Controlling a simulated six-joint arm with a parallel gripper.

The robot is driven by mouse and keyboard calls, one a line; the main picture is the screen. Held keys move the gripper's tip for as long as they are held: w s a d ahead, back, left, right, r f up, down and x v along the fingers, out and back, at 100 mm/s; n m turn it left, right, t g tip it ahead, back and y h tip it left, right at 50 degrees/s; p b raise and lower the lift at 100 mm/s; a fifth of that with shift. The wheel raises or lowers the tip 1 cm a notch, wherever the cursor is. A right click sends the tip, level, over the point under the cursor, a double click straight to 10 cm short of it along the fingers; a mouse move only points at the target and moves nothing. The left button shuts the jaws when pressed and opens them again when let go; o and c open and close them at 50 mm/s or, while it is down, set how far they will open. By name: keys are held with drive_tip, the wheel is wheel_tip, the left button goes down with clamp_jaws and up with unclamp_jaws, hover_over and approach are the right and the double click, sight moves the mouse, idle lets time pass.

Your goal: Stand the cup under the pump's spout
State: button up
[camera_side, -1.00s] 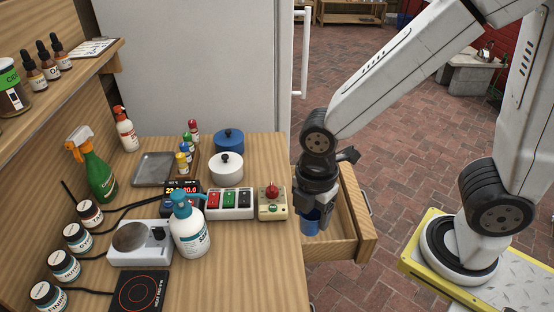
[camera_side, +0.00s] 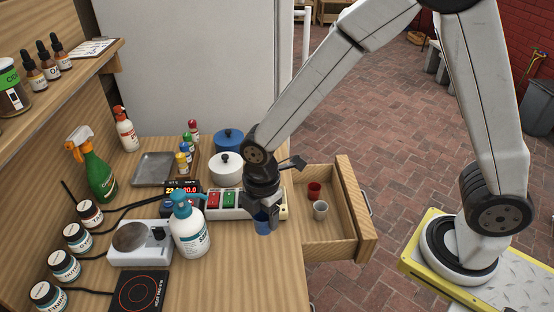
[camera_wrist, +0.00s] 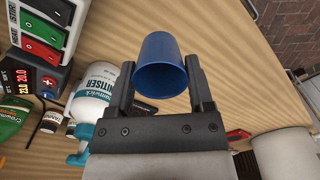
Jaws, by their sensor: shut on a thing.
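My gripper (camera_side: 262,207) is shut on a blue cup (camera_side: 263,224) over the bench, to the right of the pump bottle. In the wrist view the blue cup (camera_wrist: 157,66) sits between the two fingers (camera_wrist: 157,84) of my gripper. The white pump bottle (camera_side: 191,237) stands upright on the bench, and its teal pump head and spout (camera_side: 187,202) are at its top. The bottle also shows in the wrist view (camera_wrist: 95,92), left of the cup. I cannot tell whether the cup's base touches the bench.
The switch box (camera_side: 227,204) stands just behind the cup. A scale (camera_side: 138,243) and a hot plate (camera_side: 139,293) lie left of and in front of the bottle. The open drawer (camera_side: 340,245) holds a red cup (camera_side: 314,190) and a grey cup (camera_side: 320,210). The bench front (camera_side: 245,280) is clear.

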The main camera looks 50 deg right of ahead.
drive_tip(key=shift+w+a+f, duration=0.25)
drive_tip(key=shift+w+f, duration=0.55)
drive_tip(key=shift+f, duration=0.15)
drive_tip(key=shift+w+a+f, duration=0.2)
drive_tip(key=shift+w+f, duration=0.55)
drive_tip(key=shift+f, duration=0.2)
drive_tip(key=shift+f, duration=0.1)
drive_tip(key=shift+w+f, duration=0.15)
drive_tip(key=shift+w+a+f, duration=0.1)
drive_tip(key=shift+f, duration=1.5)
drive_tip(key=shift+f, duration=0.15)
drive_tip(key=o, duration=1.2)
wheel_tip(320, 180, up, 12)
drive_tip(key=shift+r, duration=0.2)
